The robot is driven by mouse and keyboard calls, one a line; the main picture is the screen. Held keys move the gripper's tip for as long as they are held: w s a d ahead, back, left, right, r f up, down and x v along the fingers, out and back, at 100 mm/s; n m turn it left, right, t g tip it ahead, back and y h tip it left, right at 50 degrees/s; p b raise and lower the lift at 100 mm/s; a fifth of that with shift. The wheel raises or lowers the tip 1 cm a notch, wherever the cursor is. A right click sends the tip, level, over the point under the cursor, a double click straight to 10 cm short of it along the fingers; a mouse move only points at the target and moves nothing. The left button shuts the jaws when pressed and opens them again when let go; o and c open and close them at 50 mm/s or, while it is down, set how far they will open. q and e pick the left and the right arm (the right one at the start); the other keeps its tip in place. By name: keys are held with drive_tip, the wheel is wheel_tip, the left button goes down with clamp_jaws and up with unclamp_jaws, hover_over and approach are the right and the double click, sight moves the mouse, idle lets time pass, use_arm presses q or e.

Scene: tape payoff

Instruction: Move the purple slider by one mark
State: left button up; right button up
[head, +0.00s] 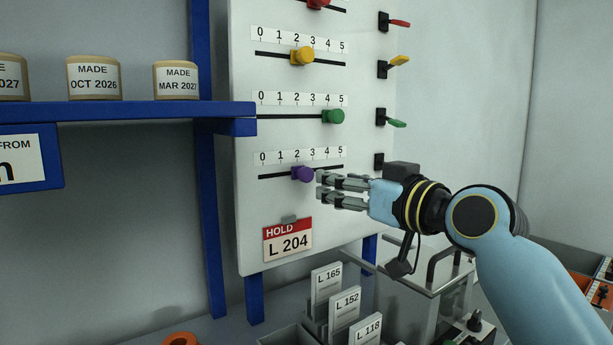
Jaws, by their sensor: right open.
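My left gripper is not in view.
Above are a green slider (334,116), a yellow slider (303,56) and a red slider (318,3). Colored levers (398,61) line the panel's right side. A HOLD L 204 tag (288,240) hangs below. Numbered cards (327,283) stand beneath. A blue shelf (120,111) is left.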

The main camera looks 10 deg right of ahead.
sight(308, 174)
drive_tip(key=p+x, duration=0.1)
drive_tip(key=x, duration=0.9)
drive_tip(key=shift+w+a, duration=0.1)
drive_tip(key=shift+w, duration=0.05)
drive_tip(key=shift+c, duration=0.4)
clamp_jaws()
